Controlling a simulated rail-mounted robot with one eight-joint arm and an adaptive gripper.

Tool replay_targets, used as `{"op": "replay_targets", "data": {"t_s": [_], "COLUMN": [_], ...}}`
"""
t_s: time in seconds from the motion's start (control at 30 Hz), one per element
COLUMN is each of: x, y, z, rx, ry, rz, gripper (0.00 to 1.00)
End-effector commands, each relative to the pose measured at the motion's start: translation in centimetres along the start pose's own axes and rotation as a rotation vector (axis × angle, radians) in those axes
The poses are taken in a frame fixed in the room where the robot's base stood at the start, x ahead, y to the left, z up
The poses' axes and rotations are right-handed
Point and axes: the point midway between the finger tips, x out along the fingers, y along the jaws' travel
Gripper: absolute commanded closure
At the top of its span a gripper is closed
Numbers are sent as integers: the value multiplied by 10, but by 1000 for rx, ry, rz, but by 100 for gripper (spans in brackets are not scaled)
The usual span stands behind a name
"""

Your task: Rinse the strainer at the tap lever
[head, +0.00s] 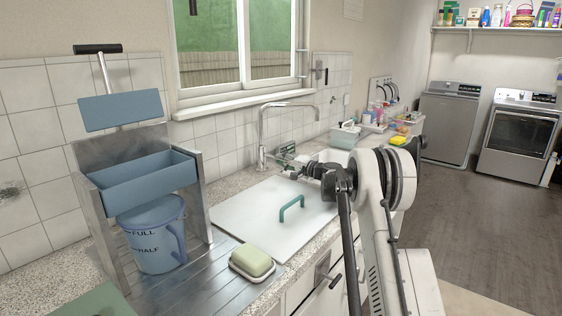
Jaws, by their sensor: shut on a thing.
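The chrome tap (262,128) rises behind the white board with its spout arching to the right. A short metal piece, seemingly the tap lever (277,158), reaches from the tap's base toward my gripper. My gripper (303,166) is at the right of the tap base, low over the counter. It looks shut on that lever, but the contact is small and partly hidden by its dark fingers.
A soap dish (252,262), a blue jug (154,235) and a metal rack with a blue bin (143,183) stand left. Bottles and a tub (345,136) crowd the counter's far end. Open floor lies right.

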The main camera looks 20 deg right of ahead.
Motion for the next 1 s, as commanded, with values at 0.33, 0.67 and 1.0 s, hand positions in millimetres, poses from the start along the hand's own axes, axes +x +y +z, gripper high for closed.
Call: {"op": "replay_targets", "data": {"t_s": [0.33,0.67,1.0], "x": [0,0,-34], "y": [-9,-8,-8], "z": [-2,-2,-3], "rx": [1,1,1], "ry": [1,1,3], "rz": [-1,-1,0], "gripper": [86,70,70]}}
